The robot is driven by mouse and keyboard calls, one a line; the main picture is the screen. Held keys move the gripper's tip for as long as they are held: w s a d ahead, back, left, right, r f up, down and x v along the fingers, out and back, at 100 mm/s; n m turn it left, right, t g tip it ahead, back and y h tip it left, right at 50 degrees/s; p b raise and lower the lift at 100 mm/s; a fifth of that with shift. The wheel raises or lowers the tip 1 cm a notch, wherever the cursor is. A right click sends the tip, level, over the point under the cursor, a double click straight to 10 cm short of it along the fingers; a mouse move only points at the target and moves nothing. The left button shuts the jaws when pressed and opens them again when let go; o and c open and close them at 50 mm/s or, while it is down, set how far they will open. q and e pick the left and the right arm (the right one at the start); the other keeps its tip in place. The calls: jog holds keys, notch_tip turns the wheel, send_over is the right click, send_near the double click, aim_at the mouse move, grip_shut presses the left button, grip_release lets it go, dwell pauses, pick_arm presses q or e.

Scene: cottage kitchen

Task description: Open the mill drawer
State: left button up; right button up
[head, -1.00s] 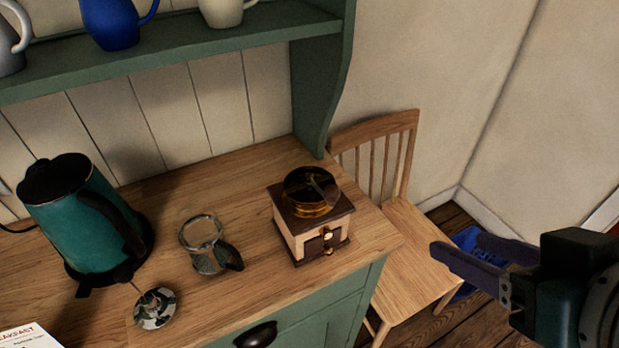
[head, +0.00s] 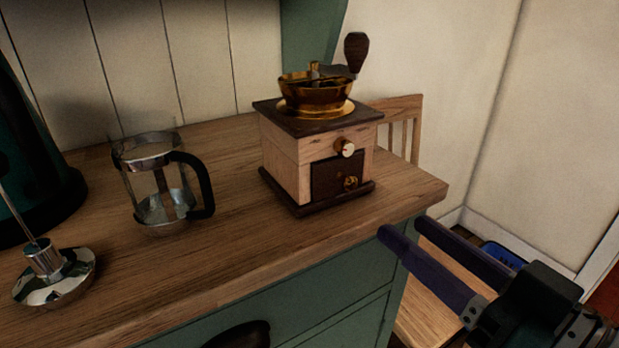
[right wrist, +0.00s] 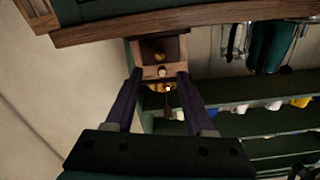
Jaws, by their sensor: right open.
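The coffee mill (head: 285,155) stands upright on the wooden counter, a pale wood box with dark top and base, brass bowl and crank. Its dark drawer (head: 325,183) is low in the front face, with a small brass knob (head: 351,183); it looks shut. My right gripper (head: 406,230) is open and empty, right of and lower in the picture than the mill, apart from it. In the right wrist view the mill appears upside down beyond the spread fingers, with the drawer (right wrist: 153,48) showing. My left gripper is out of view.
A glass press jug (head: 160,190) and its plunger lid (head: 55,275) stand left of the mill, with a dark green kettle (head: 30,165) at the left edge. The counter (head: 225,255) ends just right of the mill, with a wooden chair (head: 405,115) beyond. Counter before the mill is clear.

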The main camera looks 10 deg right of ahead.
aim_at(353, 186)
jog(key=b+x, duration=0.1)
jog(key=x, duration=0.8)
jog(key=shift+w, duration=0.1)
grip_shut()
jog(key=shift+r, duration=0.1)
dwell(1.1)
